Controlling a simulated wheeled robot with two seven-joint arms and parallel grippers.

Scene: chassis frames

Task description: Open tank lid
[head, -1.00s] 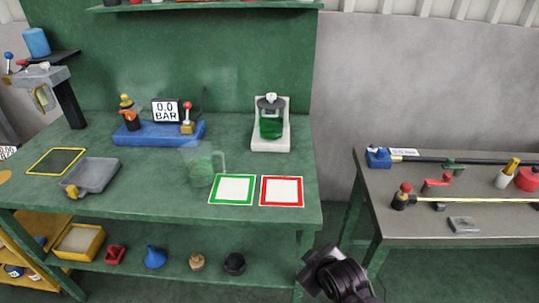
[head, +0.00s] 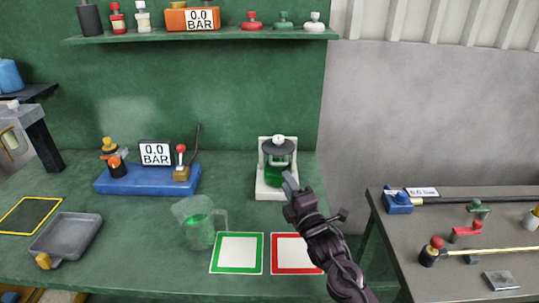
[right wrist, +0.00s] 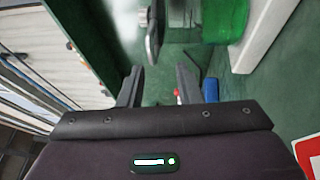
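The tank (head: 279,173) is a clear vessel of green liquid on a white stand (head: 268,190) at the back of the green bench. Its dark round lid (head: 268,149) with a pale knob (head: 278,140) sits on top. My right gripper (head: 291,181) is in front of the tank, overlapping its lower right in the head view. In the right wrist view, its two fingers (right wrist: 159,85) are apart with nothing between them. The lid's dark edge (right wrist: 153,38) and the green tank (right wrist: 222,22) show sideways beyond the fingertips. My left gripper is not in view.
A jug of green liquid (head: 199,230), a green-framed card (head: 237,253) and a red-framed card (head: 293,254) lie in front. A blue gauge unit (head: 147,180) stands left. A shelf (head: 200,38) runs above; a second table (head: 455,270) is right.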

